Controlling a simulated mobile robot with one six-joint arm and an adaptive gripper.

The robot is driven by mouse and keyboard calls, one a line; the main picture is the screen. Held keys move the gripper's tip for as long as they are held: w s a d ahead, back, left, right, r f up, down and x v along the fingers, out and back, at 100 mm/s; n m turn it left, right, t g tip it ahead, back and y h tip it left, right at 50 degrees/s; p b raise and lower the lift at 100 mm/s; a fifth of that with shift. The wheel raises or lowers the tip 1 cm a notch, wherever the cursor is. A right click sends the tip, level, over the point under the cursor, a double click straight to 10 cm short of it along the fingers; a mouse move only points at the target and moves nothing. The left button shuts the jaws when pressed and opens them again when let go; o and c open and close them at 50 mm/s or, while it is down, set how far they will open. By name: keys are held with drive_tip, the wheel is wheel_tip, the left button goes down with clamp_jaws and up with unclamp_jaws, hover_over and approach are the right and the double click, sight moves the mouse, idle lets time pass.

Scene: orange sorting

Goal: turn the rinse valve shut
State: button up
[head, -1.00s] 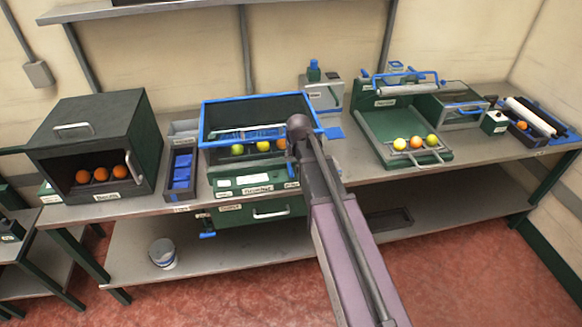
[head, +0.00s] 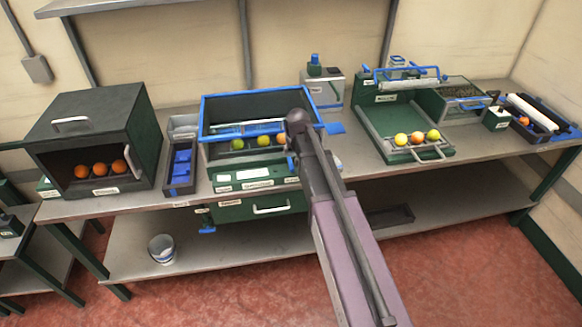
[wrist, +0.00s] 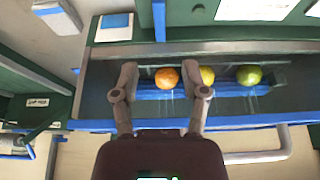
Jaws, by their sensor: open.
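I cannot pick out the rinse valve for certain. A small blue fitting (head: 207,229) shows under the front left of the blue-rimmed basin (head: 222,105), and a flat blue piece (head: 335,128) sticks out at its right side. Inside the basin lie a green fruit (head: 237,143), a yellow fruit (head: 263,141) and an orange (head: 282,138), partly behind my arm. In the wrist view my gripper (wrist: 166,82) is open and empty over the basin. The orange (wrist: 166,78) appears between its fingers. In the head view my own arm hides the fingers.
A dark box (head: 82,128) with several oranges stands left, beside a bin of blue blocks (head: 181,168). A green tray (head: 370,128) with fruit stands right. A dispenser (head: 325,90) and blue-capped bottle (head: 314,66) stand behind. A bucket (head: 162,248) is on the lower shelf.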

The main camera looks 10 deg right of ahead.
sight(291, 164)
drive_tip(key=shift+b+x, duration=5.2)
drive_tip(key=shift+x, duration=0.7)
clamp_jaws()
